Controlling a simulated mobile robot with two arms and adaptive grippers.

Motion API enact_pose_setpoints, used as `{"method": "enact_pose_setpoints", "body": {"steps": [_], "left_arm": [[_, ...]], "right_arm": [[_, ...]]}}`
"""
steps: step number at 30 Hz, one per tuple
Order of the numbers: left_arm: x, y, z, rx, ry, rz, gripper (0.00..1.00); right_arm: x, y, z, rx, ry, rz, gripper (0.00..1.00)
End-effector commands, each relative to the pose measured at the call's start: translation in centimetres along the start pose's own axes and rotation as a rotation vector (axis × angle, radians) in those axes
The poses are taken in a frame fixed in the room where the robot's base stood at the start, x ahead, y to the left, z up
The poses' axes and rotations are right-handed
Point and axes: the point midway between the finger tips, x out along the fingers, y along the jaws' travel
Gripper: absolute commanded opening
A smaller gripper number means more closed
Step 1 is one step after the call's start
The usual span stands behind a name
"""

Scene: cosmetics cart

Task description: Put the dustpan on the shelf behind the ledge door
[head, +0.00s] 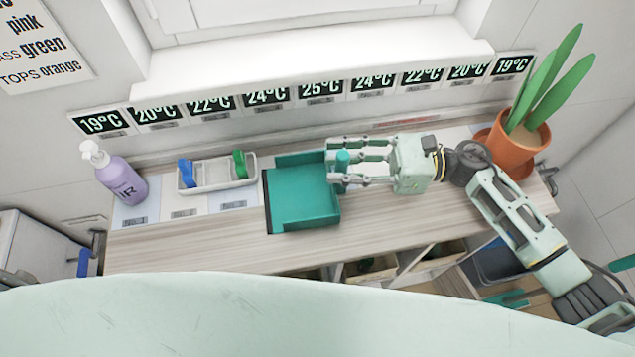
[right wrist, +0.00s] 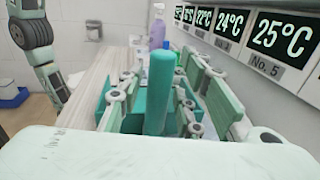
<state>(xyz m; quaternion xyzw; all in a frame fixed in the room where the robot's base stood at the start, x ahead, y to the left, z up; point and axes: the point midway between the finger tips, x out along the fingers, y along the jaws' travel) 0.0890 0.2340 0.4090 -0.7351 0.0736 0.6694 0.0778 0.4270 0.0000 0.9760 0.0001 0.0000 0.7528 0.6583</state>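The teal dustpan (head: 303,196) lies on the wooden ledge, its open pan to the left and its upright-looking handle (head: 342,160) to the right. My right gripper (head: 335,162) reaches in from the right, with its fingers apart on both sides of the handle. In the right wrist view the handle (right wrist: 160,90) stands between the spread fingers, with gaps showing on both sides. My left gripper is in neither view; part of my left arm shows in the right wrist view. I cannot make out the ledge door or the shelf behind it for certain.
A purple pump bottle (head: 121,178) and a white tray (head: 217,186) with blue and green items stand left of the dustpan. A potted plant (head: 515,148) stands at the right end. Temperature cards line the wall. Open compartments (head: 370,268) show below the ledge's front edge (head: 200,256), which is clear.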

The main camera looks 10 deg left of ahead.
Motion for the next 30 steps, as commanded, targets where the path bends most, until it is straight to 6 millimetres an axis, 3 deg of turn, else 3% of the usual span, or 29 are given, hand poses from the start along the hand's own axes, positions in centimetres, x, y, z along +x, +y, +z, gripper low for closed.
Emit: {"method": "enact_pose_setpoints", "body": {"steps": [10,30], "left_arm": [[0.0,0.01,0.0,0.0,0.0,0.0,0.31],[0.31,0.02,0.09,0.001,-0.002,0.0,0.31]], "right_arm": [[-0.02,0.01,0.02,0.0,0.0,0.0,0.0],[-0.03,-0.01,0.67,-0.002,-0.001,0.001,0.0]]}}
